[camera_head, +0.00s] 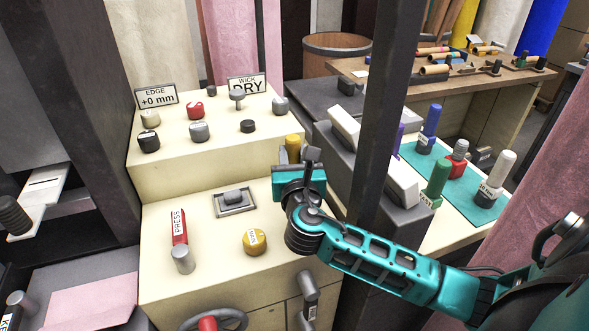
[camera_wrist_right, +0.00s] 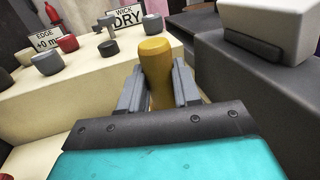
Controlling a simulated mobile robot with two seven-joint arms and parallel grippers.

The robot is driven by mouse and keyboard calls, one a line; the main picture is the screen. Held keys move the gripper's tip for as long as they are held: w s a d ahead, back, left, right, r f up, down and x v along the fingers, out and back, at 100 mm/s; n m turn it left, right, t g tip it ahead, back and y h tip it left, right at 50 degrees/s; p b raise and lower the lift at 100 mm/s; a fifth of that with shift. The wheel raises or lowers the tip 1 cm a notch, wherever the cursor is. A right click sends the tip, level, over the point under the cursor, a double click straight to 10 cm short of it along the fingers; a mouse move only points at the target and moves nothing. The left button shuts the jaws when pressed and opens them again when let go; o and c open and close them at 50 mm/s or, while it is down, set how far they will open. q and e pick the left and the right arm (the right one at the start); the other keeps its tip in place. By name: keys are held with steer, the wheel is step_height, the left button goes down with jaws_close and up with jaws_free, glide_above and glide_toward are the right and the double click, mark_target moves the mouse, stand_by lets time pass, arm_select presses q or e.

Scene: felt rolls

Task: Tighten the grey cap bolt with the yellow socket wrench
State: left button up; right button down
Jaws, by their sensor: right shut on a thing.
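My right gripper (camera_head: 293,160) is shut on the yellow socket wrench (camera_head: 292,146), whose handle stands about upright at the right side of the cream machine. In the right wrist view the yellow handle (camera_wrist_right: 157,70) sits between the two grey fingers of my right gripper (camera_wrist_right: 159,92). The wrench's lower end is hidden by the gripper in both views. I cannot tell which part is the grey cap bolt; several grey knobs show, such as one on the upper step (camera_head: 198,132). My left gripper is not in view.
A teal mat (camera_head: 462,186) at the right holds blue, red, green and white-handled tools. A dark post (camera_head: 385,110) stands close behind my right arm. A grey block with white tops (camera_head: 345,160) is right of the gripper. A red PRESS lever (camera_head: 179,228) and yellow knob (camera_head: 255,241) are on the lower step.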

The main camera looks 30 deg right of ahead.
mark_target(293, 141)
steer(key=shift+r+p, duration=0.9)
steer(key=shift+r, duration=0.25)
steer(key=shift+r+p, duration=0.5)
steer(key=shift+r, duration=2.25)
